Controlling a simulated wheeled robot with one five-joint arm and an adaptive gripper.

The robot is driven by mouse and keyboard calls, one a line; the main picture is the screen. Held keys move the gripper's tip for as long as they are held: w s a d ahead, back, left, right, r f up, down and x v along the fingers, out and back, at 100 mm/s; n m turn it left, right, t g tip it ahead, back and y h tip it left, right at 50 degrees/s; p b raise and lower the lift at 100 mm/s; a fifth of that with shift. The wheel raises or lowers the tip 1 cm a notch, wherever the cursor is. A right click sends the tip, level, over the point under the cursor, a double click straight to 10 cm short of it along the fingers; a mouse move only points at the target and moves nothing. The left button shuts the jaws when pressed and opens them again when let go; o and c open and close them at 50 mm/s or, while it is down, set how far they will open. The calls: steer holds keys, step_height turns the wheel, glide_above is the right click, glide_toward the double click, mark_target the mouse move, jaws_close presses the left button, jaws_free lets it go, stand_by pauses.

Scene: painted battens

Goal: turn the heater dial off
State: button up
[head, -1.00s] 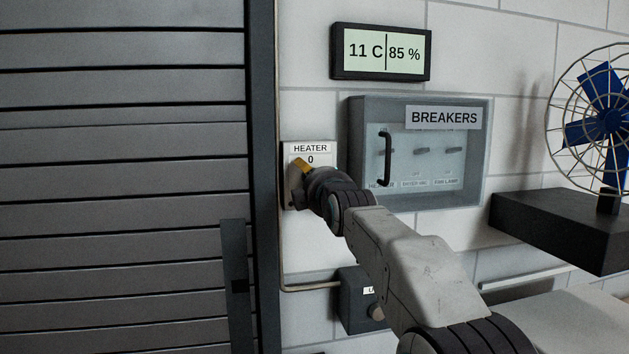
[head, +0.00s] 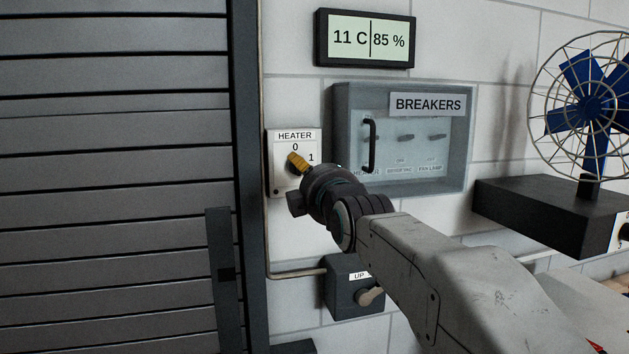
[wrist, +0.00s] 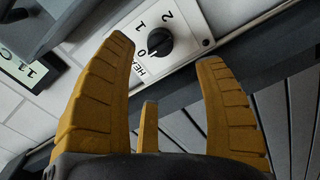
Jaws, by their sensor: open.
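The heater dial (wrist: 159,43) is a black round knob on a white plate, marked 0, 1 and 2 in the wrist view. I cannot tell for sure which mark its pointer faces.
A breaker box (head: 340,140) with a black handle is right of the heater, below a display (head: 366,38) reading 11 C, 85 %. A switch box (head: 345,300) labelled UP is below. A slatted shutter (head: 110,180) fills the left.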

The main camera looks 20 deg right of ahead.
steer(key=shift+s, duration=1.15)
